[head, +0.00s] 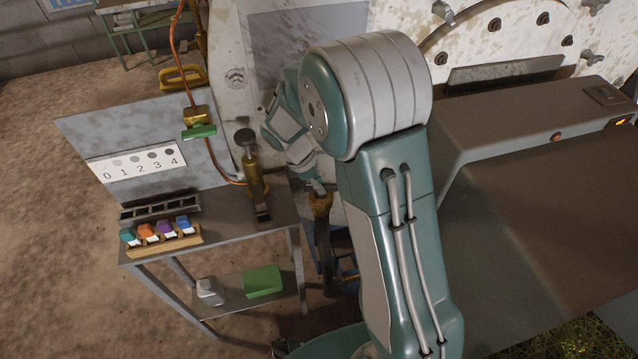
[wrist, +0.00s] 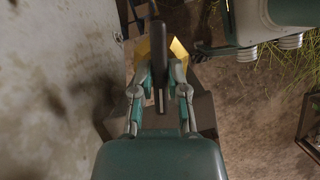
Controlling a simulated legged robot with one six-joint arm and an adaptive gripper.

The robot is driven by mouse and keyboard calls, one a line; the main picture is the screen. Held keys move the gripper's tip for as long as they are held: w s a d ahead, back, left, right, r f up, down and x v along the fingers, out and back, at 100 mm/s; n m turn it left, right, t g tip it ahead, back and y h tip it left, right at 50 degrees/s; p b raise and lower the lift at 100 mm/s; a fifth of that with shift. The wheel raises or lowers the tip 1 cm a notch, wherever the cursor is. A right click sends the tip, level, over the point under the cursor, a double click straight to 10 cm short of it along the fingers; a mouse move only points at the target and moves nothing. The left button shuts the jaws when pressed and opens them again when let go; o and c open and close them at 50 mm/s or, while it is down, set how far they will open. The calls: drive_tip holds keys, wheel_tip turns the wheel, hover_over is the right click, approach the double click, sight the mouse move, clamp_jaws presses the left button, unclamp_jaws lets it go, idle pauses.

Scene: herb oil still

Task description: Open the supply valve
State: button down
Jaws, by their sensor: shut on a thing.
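In the wrist view a dark upright lever (wrist: 158,50) stands between the fingers of my gripper (wrist: 160,78), which is shut on it. A yellow brass-coloured part (wrist: 178,50) shows just behind the lever. In the head view my arm hides most of my gripper; a brass valve body (head: 320,204) shows just below my wrist, beside the still. I cannot tell how far the lever is turned. A second brass valve with a green handle (head: 201,131) sits on the copper pipe at left, apart from my gripper.
A metal bench (head: 225,235) at left carries a brass cylinder (head: 254,178), a wooden rack (head: 165,245) of coloured-capped vials and a 0 to 4 colour chart (head: 137,162). A green box (head: 263,281) lies on its lower shelf. The large still (head: 380,15) stands behind my arm.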

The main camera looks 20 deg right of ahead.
drive_tip(key=m+g, duration=0.1)
drive_tip(key=m, duration=0.2)
drive_tip(key=m+g+y, duration=0.1)
drive_tip(key=m, duration=0.3)
drive_tip(key=shift+w+d+y, duration=0.1)
drive_tip(key=shift+w+y, duration=0.05)
drive_tip(key=shift+y, duration=0.15)
drive_tip(key=m, duration=0.2)
drive_tip(key=m+g+y, duration=0.1)
drive_tip(key=m, duration=0.1)
drive_tip(key=shift+m+y, duration=0.3)
drive_tip(key=shift+m, duration=0.1)
drive_tip(key=shift+m+y, duration=0.7)
drive_tip(key=shift+m, duration=1.1)
drive_tip(key=c, duration=0.6)
unclamp_jaws()
drive_tip(key=shift+c, duration=0.2)
wheel_tip(320, 180, up, 10)
